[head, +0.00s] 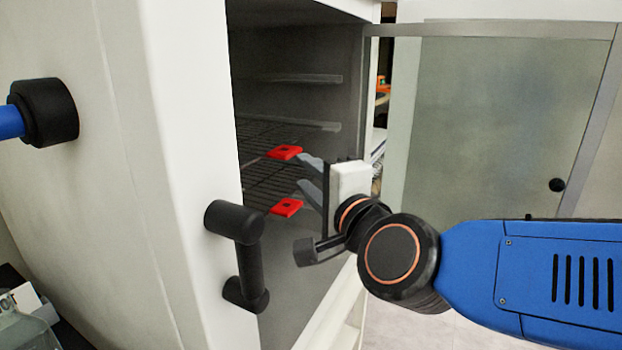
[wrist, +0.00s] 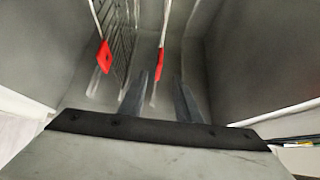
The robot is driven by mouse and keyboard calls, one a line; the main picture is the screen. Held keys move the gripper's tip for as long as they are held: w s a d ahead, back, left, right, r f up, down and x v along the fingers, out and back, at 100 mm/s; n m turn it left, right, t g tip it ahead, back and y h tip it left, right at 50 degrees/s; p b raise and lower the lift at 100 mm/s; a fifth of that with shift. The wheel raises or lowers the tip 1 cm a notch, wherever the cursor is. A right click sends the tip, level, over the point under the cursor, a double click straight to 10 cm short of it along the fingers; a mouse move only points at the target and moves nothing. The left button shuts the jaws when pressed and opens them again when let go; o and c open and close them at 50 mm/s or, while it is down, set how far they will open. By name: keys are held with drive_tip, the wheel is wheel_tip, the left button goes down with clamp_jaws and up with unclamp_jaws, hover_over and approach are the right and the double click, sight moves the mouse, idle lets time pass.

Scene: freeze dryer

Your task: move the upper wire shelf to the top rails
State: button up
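The upper wire shelf carries a red tab (head: 285,152) on its front edge and sits inside the chamber. A lower wire shelf with its own red tab (head: 287,206) is below it. My gripper (head: 301,169) is open at the chamber mouth, its grey fingers one above the other and pointing in. In the wrist view, my gripper (wrist: 161,76) has one tab, apparently the upper shelf's red tab (wrist: 160,64), lined up in the gap between its fingers. The other red tab (wrist: 104,56) lies left of both fingers. I cannot tell whether the fingers touch the tab.
Bare rails (head: 300,78) run along the chamber wall above the upper shelf. The white dryer front (head: 172,170) and its black handle (head: 248,265) stand close left of my gripper. The glass door (head: 490,120) is swung open at the right.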

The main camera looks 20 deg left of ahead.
sight(278, 148)
drive_tip(key=x, duration=1.6)
drive_tip(key=shift+w+a, duration=0.1)
drive_tip(key=shift+a, duration=0.05)
clamp_jaws()
drive_tip(key=shift+f, duration=0.1)
idle(0.9)
